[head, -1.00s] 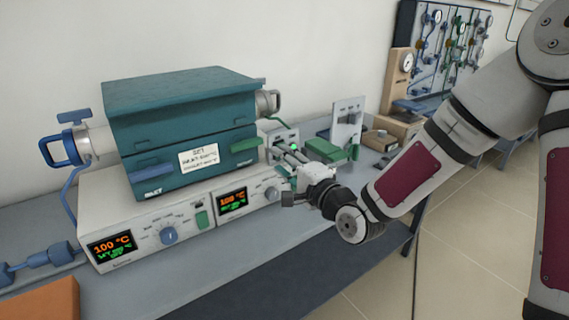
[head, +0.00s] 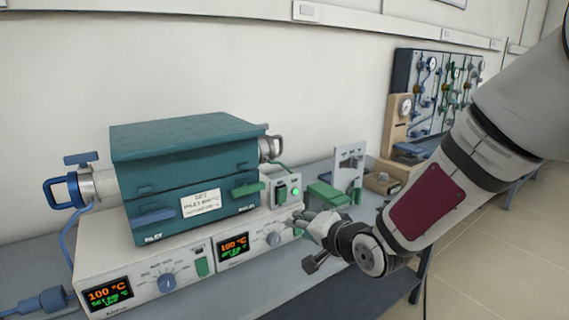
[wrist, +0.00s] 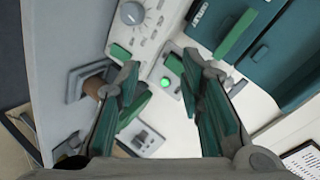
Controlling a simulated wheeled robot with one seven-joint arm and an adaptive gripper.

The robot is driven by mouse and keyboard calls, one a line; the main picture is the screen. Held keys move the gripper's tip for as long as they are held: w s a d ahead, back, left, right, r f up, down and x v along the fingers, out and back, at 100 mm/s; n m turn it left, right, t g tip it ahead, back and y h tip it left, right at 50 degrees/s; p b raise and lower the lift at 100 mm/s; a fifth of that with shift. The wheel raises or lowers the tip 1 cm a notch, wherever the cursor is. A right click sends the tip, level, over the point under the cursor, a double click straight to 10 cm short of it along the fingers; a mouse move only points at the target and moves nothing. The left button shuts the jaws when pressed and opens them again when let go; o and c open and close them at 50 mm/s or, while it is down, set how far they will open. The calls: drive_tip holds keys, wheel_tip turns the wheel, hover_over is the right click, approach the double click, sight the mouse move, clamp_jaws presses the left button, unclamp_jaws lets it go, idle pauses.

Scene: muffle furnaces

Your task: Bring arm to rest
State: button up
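My arm reaches in from the right in the head view. My gripper (head: 304,218) is in front of the furnace controller's right end, close to a small switch box with a lit green lamp (head: 295,191). In the wrist view my gripper (wrist: 160,68) has its two green-padded fingers spread apart with nothing between them. The green lamp (wrist: 165,83) and a green rocker switch (wrist: 174,63) show in the gap. The teal muffle furnace (head: 185,165) stands shut on its white controller (head: 135,262). Both displays read 100 °C.
A grey upright panel (head: 350,165) and a green block (head: 328,194) stand right of the switch box. A wooden box (head: 381,183) and a gauge board (head: 435,95) are farther back. Open floor (head: 470,260) lies right of the bench.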

drive_tip(key=s+d+r+n+g+h, duration=0.2)
drive_tip(key=s+d+h, duration=0.2)
drive_tip(key=s+d, duration=0.3)
drive_tip(key=s+d+r+n+g+h, duration=0.25)
drive_tip(key=s+d, duration=0.35)
drive_tip(key=s, duration=0.3)
drive_tip(key=s+d+r+n+g, duration=0.2)
drive_tip(key=s+g, duration=0.3)
drive_tip(key=s, duration=1.8)
wheel_tip(320, 180, up, 14)
drive_tip(key=w+t+p, duration=0.1)
drive_tip(key=t+p, duration=0.1)
drive_tip(key=p, duration=1.1)
drive_tip(key=shift+r, duration=0.25)
drive_tip(key=shift+a, duration=0.1)
